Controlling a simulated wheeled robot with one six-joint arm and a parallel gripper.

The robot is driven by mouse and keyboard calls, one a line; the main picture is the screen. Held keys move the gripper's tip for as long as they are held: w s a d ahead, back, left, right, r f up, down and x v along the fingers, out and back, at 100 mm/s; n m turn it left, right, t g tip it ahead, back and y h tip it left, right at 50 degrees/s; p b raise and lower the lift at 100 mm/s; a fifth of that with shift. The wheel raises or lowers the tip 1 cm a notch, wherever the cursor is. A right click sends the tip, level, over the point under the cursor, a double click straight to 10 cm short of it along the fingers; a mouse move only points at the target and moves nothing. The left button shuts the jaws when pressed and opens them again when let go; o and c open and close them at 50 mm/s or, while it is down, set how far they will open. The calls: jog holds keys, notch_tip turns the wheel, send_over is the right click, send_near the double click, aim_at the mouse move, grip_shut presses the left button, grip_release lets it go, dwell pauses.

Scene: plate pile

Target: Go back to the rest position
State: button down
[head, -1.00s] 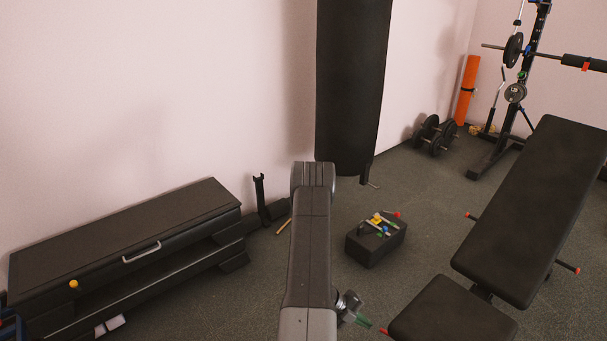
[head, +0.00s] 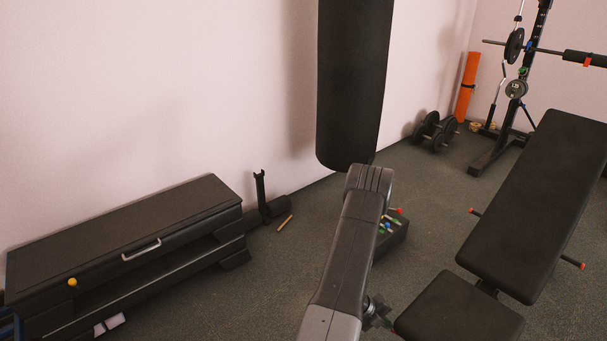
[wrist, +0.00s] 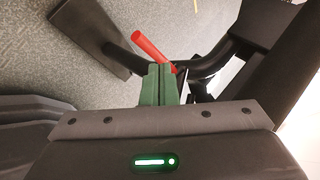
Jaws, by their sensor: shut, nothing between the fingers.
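My gripper (wrist: 160,85) shows in the wrist view with its green fingers together and nothing between them. A red rod (wrist: 150,48) lies beyond the fingertips, partly overlapped by them; I cannot tell whether they touch. In the head view my arm reaches up from the bottom centre, bends at the elbow, and its end hangs low beside the bench seat (head: 455,312). The fingers are hardly visible there.
A weight bench (head: 540,195) stands close on the right. A dark box (head: 392,238) with small coloured items is partly hidden behind my arm. A punching bag (head: 352,80) hangs ahead. A low black cabinet (head: 120,235) is at left. Floor between cabinet and arm is clear.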

jog(key=s+a+r+p, duration=0.2)
jog(key=a+r, duration=0.4)
jog(key=r, duration=0.3)
jog(key=shift+s+a+p, duration=0.3)
jog(key=shift+a+p, duration=0.05)
jog(key=shift+p, duration=0.05)
